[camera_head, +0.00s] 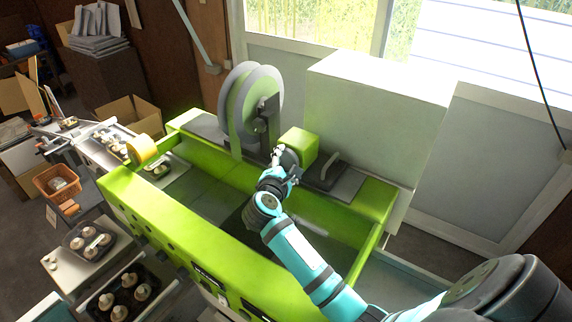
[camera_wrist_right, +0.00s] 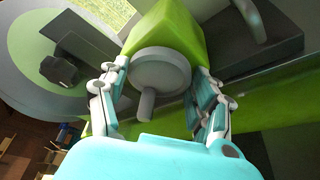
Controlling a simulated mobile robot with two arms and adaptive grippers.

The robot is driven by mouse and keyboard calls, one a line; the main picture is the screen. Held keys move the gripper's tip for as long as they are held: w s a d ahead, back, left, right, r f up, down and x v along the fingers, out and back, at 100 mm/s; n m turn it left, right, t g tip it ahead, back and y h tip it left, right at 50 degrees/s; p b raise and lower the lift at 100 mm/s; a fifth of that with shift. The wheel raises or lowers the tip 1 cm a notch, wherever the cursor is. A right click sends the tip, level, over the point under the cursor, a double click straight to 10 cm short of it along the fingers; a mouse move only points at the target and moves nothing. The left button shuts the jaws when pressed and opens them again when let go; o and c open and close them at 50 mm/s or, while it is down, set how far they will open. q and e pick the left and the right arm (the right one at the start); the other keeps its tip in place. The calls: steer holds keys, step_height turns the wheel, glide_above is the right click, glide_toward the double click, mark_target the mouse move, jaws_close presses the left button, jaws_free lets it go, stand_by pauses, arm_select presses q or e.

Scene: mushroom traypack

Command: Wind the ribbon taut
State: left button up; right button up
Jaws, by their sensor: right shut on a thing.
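A large reel (camera_head: 250,105) with grey discs and a green band stands at the back of the green machine (camera_head: 190,245). A green box (camera_head: 299,145) sits right of the reel. In the right wrist view, a round grey knob (camera_wrist_right: 160,68) with a short peg is on the face of the green box (camera_wrist_right: 168,28). My right gripper (camera_head: 283,160) is at that face, its fingers on both sides of the knob and shut on it; it also shows in the right wrist view (camera_wrist_right: 163,75). I cannot make out the ribbon's tension. My left gripper is not in view.
A dark plate with a grey handle (camera_head: 331,172) lies right of the green box. A yellow roll (camera_head: 142,150) is at the machine's left end. Trays of mushrooms (camera_head: 125,292) stand at front left. A large white cabinet (camera_head: 365,125) rises behind the machine.

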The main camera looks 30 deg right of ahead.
steer(key=o, duration=1.2)
steer(key=v, duration=1.2)
